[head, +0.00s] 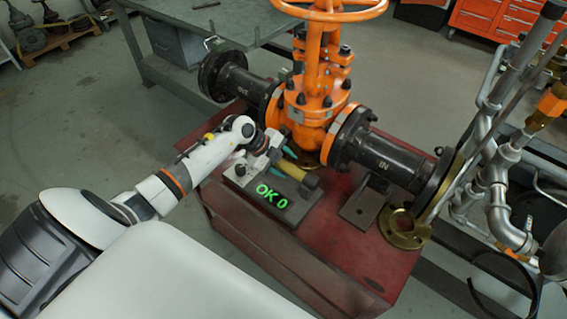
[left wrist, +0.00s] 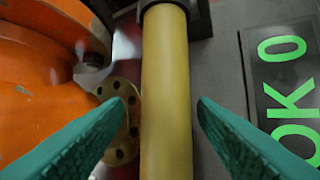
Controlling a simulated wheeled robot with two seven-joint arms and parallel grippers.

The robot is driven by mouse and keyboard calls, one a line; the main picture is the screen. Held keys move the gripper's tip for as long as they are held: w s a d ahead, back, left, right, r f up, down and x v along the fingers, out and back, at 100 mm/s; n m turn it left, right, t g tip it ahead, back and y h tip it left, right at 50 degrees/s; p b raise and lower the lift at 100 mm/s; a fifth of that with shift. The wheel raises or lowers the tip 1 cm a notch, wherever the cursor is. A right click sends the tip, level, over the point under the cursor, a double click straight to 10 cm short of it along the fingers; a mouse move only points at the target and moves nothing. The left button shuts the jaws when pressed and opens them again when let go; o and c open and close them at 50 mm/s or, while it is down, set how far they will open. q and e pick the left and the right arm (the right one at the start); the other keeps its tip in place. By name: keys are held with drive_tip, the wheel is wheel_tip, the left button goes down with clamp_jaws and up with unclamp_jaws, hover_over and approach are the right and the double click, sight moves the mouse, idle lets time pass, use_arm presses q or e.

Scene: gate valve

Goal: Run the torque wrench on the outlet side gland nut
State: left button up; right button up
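The torque wrench shows as a yellow handle (head: 309,179), lying on a grey block with a black display (head: 271,195) reading "OK 0". The handle also runs up the middle of the left wrist view (left wrist: 165,95). My left gripper (head: 288,160) is at the wrench; its teal fingers (left wrist: 162,102) are open, one on each side of the handle, with gaps on both sides. The orange gate valve (head: 309,102) stands behind. Its left pipe (head: 242,88) has lettering that looks like "OUT"; the right one (head: 395,163) reads "IN". The gland nuts are too small to tell apart. My right gripper is not in view.
The valve and block are on a red stand (head: 335,245). A brass flange ring (head: 405,229) lies at its right. Grey pipework (head: 490,170) rises at the right. A grey-green workbench (head: 220,22) is behind. The orange valve body is close to the left of my left fingers.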

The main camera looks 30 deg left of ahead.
use_arm(q)
drive_tip(key=shift+s+f, duration=0.15)
drive_tip(key=shift+f, duration=0.1)
drive_tip(key=v, duration=1.2)
drive_tip(key=shift+r, duration=0.2)
